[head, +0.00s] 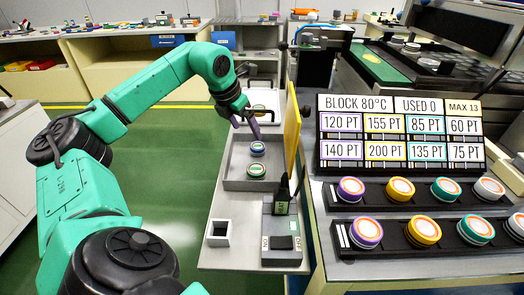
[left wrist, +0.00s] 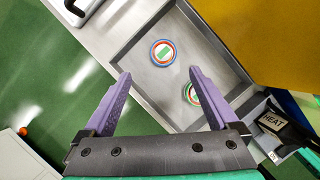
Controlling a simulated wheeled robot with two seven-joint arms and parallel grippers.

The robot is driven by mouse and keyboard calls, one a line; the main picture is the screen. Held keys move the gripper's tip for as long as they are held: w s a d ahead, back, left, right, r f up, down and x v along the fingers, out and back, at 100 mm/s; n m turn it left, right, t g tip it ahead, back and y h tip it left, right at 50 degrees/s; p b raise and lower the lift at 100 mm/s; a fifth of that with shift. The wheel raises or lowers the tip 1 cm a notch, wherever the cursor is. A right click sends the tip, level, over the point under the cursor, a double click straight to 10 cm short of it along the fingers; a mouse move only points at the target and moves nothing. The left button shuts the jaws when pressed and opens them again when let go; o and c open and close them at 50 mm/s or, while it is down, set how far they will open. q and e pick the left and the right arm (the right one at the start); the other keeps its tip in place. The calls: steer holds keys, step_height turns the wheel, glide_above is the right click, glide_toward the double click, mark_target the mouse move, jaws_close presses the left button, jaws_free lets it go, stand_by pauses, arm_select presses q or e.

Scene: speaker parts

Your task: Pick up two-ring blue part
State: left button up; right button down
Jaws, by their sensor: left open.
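The blue part (head: 257,148) is a round disc with a blue outer ring, lying in a shallow grey tray (head: 235,178). In the left wrist view the blue part (left wrist: 162,52) shows a red-orange ring inside the blue one and a pale centre with a green mark. A similar green-ringed disc (head: 256,170) lies just in front of it; it also shows in the left wrist view (left wrist: 188,94), partly hidden by a finger. My left gripper (head: 246,130) is open and empty above the tray, its purple fingers (left wrist: 160,73) pointing toward the blue part. My right gripper is not seen.
A yellow upright panel (head: 292,125) stands close along the tray's right side. A heater-like device (head: 281,228) and a small white square holder (head: 218,233) are in front. Racks of coloured discs (head: 411,233) and a price board (head: 400,133) stand to the right.

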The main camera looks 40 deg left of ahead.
mark_target(257, 146)
arm_select(q)
steer(key=x, duration=0.4)
steer(key=shift+w+d+f, duration=0.2)
steer(key=shift+w, duration=0.1)
steer(key=x, duration=0.4)
steer(key=shift+w+f, duration=0.15)
steer(key=shift+f, duration=0.05)
steer(key=shift+d+r, duration=0.1)
steer(key=shift+c, duration=1.2)
jaws_close()
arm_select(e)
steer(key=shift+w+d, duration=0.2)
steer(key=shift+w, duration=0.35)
